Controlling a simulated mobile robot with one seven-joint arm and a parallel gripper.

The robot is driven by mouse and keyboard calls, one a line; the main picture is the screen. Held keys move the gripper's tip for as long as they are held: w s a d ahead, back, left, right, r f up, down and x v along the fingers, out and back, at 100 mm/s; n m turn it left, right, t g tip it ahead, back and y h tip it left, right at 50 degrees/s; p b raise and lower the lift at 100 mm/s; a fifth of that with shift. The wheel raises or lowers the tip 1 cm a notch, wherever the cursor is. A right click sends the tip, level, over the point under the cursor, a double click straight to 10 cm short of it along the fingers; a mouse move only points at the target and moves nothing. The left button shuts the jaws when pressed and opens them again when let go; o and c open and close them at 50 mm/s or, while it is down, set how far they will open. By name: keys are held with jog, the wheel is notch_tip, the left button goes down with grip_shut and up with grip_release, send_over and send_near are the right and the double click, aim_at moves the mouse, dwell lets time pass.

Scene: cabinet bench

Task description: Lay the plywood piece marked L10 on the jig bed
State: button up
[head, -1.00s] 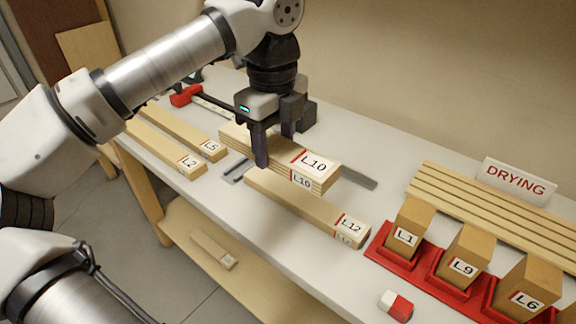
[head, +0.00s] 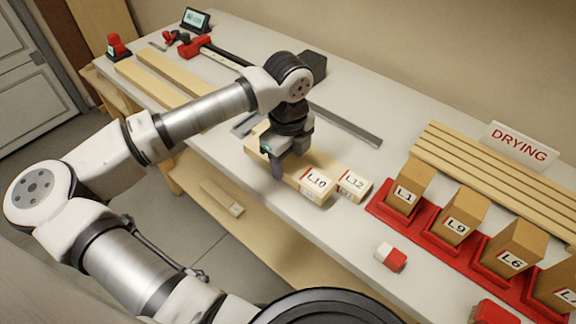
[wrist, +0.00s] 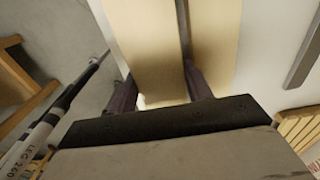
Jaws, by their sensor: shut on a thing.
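The plywood piece L10 (head: 316,182) is pale wood with a red-striped label on its near end. My gripper (head: 277,172) is shut on it, one finger on each long side, near the bench's front edge. The wrist view also shows L10 (wrist: 147,45) between the fingers (wrist: 160,92), with floor showing to its left. The piece L12 (head: 352,182) lies just behind L10, roughly parallel, with a narrow dark gap in the wrist view. Whether L10 touches the surface below is unclear. Grey metal bars (head: 346,125) lie behind; the jig bed's outline cannot be made out.
Red holders (head: 395,222) with upright blocks L1, L9 and L6 stand to the right. A slatted rack (head: 480,165) with a DRYING sign (head: 522,142) is behind them. A red-and-white block (head: 391,257) lies in front. A clamp (head: 210,48) lies far left.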

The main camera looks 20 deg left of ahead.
aim_at(288, 162)
notch_tip(288, 162, down, 3)
jog(key=shift+f+p, duration=0.1)
jog(key=shift+p, duration=0.2)
jog(key=shift+f+b, duration=0.25)
jog(key=shift+b, duration=0.1)
jog(key=o, duration=0.8)
jog(key=shift+r, duration=0.1)
jog(key=shift+o, duration=0.2)
jog(key=shift+r, duration=0.15)
